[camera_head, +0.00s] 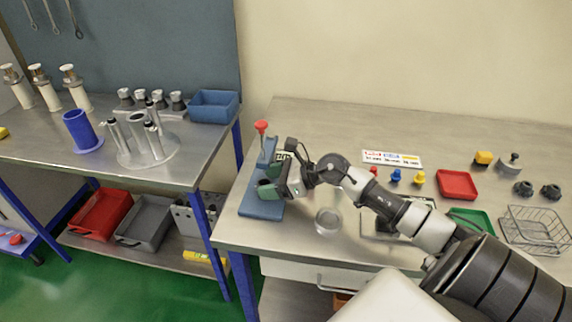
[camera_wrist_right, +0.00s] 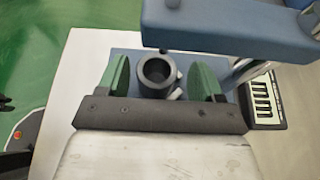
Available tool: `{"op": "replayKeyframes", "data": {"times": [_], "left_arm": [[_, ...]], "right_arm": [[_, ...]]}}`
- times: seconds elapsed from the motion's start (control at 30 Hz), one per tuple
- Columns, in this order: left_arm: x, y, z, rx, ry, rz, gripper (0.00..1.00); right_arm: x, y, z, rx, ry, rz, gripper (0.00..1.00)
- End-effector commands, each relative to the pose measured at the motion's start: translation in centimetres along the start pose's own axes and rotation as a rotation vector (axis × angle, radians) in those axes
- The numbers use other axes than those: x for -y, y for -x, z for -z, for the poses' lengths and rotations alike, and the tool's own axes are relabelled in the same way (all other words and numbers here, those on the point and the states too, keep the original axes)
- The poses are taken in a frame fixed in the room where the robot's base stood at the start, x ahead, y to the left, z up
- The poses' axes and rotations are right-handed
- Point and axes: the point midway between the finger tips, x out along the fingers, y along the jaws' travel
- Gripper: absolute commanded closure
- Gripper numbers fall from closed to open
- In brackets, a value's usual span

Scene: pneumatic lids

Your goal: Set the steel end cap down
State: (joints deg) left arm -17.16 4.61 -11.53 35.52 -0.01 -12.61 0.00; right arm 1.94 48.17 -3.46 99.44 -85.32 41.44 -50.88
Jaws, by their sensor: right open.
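My right gripper (camera_head: 268,188) reaches over the blue press stand (camera_head: 262,209) at the left end of the right table. In the right wrist view its two green fingertips (camera_wrist_right: 159,78) are open. A dark grey, hollow round piece (camera_wrist_right: 147,90) with small nubs on its side stands between them, with visible gaps to both fingers. It appears to be the steel end cap, but I cannot be sure. It sits over the blue base, under the press's overhanging blue arm (camera_wrist_right: 225,27). My left gripper is not in view.
A clear round dish (camera_head: 328,222) stands right of the press. Beyond my arm are a red tray (camera_head: 457,184), a green tray (camera_head: 474,221), a wire basket (camera_head: 537,230) and two dark fittings (camera_head: 537,189). The left table (camera_head: 50,150) holds cylinders and a blue bin (camera_head: 214,106).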

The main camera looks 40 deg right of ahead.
Motion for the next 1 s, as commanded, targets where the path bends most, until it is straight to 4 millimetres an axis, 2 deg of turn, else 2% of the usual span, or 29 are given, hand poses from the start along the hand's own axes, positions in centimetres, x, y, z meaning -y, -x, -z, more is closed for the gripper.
{"op": "replayKeyframes", "data": {"times": [0.23,0.5,0.7,1.0], "left_arm": [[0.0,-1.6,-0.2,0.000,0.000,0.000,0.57],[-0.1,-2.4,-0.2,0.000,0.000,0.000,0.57],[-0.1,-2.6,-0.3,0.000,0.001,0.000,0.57],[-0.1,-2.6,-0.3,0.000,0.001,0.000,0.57]], "right_arm": [[-0.1,4.4,0.5,-0.008,0.004,-0.002,0.33],[-0.1,9.0,0.2,-0.003,0.001,-0.001,0.33],[-0.1,10.9,0.1,-0.001,0.000,-0.001,0.33],[0.0,11.3,-0.1,0.000,0.002,-0.001,0.33]]}}
